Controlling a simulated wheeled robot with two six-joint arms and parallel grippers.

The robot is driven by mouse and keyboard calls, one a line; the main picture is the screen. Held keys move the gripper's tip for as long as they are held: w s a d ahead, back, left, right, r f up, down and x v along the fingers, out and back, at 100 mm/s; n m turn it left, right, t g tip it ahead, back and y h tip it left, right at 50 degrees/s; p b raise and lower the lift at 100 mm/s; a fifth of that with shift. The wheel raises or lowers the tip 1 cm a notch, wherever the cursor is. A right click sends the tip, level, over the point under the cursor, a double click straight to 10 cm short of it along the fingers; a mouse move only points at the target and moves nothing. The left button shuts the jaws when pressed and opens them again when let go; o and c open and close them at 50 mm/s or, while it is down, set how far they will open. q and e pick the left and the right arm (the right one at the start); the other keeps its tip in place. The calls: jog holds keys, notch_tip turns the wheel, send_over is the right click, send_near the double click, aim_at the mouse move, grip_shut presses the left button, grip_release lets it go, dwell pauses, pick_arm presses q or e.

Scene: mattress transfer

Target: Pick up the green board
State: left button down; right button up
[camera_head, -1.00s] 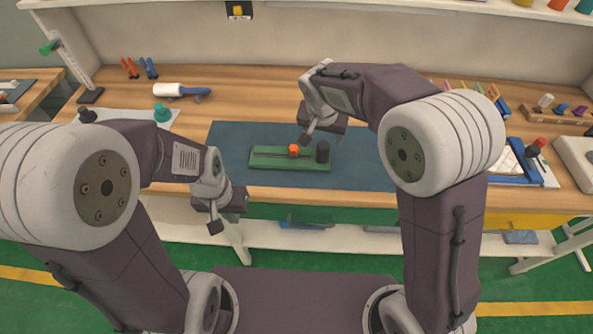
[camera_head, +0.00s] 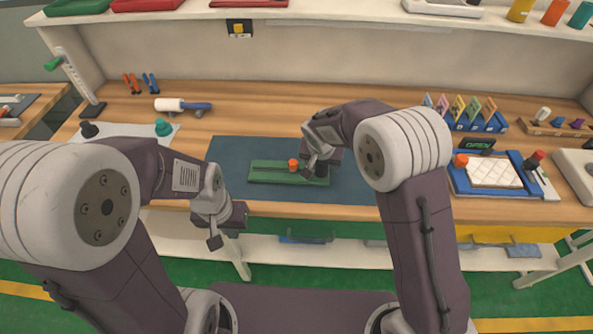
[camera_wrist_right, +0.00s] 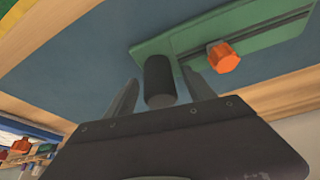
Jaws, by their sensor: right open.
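The green board (camera_head: 268,178) lies flat on a dark blue mat (camera_head: 226,155) on the workbench. It carries an orange knob (camera_head: 293,163) near its middle and a black cylinder (camera_wrist_right: 158,80) at one end. My right gripper (camera_head: 312,172) is at the board's right end and partly hides the cylinder there. In the right wrist view the right gripper (camera_wrist_right: 160,98) is open, with its fingers on either side of the black cylinder; contact cannot be told. The board also shows in that view (camera_wrist_right: 190,38). My left gripper (camera_head: 214,243) hangs in front of the bench edge, away from the board.
A blue tray with a white quilted pad (camera_head: 494,172) and an OPEN sign (camera_head: 478,145) stand at the right. A white-and-blue roller (camera_head: 182,105) lies at the back left, near a teal knob (camera_head: 163,127). The mat left of the board is clear.

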jog(key=shift+s+r, duration=0.1)
jog(key=c, duration=0.8)
grip_shut()
notch_tip(320, 180, up, 5)
jog(key=shift+d+f, duration=0.1)
jog(key=shift+f, duration=0.1)
jog(key=s+d+r, duration=0.6)
jog(key=d, duration=0.3)
jog(key=shift+s+d+r, duration=0.15)
jog(key=shift+s+r, duration=0.1)
jog(key=shift+s, duration=0.1)
